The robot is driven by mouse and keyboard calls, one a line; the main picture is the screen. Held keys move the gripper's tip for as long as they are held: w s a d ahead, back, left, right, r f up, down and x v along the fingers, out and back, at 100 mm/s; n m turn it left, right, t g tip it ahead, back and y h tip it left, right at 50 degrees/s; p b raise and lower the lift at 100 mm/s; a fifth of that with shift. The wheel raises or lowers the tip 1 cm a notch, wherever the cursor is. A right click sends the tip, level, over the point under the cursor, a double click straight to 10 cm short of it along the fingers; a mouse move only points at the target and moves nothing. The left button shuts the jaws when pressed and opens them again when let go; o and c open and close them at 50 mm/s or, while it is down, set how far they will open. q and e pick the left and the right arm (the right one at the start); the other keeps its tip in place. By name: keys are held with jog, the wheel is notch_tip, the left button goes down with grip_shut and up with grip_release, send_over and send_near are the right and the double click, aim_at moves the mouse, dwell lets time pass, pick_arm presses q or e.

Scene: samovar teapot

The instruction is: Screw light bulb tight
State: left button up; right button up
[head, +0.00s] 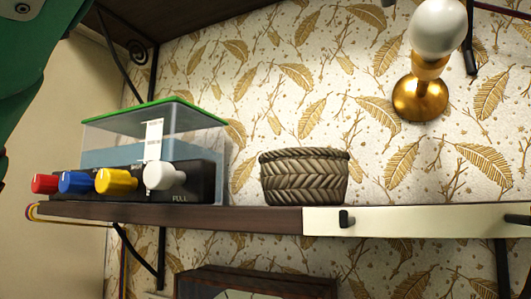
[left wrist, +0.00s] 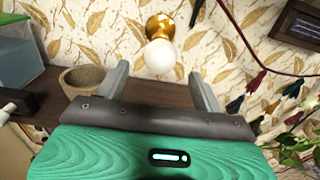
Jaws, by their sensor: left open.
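The white light bulb (head: 438,28) sits in a brass wall fixture (head: 420,98) at the upper right of the head view. In the left wrist view, the bulb (left wrist: 160,58) points toward me, with the brass fixture (left wrist: 159,26) behind it on the wall. My left gripper (left wrist: 160,76) is open and empty. Its two grey fingers stand apart on either side of the bulb in that picture, and the bulb appears beyond the fingertips. A green part of my arm shows at the upper left of the head view, but its fingers are not visible there. My right gripper is not visible.
A wooden shelf (head: 240,215) runs below the fixture. On it stand a woven bowl (head: 304,178) and a clear box with a green lid (head: 150,112), with several coloured knobs in front. In the wrist view, a dark red cord (left wrist: 262,64) with tassels hangs at right.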

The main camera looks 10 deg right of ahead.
aim_at(439, 10)
pick_arm(q)
jog(key=p+x, duration=0.2)
jog(key=x, duration=0.4)
jog(key=shift+w+d+r, duration=0.1)
jog(key=shift+w+d, duration=0.15)
jog(key=shift+w+d+p, duration=0.3)
jog(key=shift+w+d, duration=0.05)
jog(key=shift+w, duration=0.2)
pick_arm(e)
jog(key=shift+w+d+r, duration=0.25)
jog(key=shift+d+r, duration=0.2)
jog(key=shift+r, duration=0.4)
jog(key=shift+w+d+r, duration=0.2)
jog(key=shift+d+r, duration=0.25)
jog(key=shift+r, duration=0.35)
pick_arm(q)
jog(key=shift+c, duration=0.5)
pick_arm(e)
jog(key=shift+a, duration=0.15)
pick_arm(q)
jog(key=c, duration=0.9)
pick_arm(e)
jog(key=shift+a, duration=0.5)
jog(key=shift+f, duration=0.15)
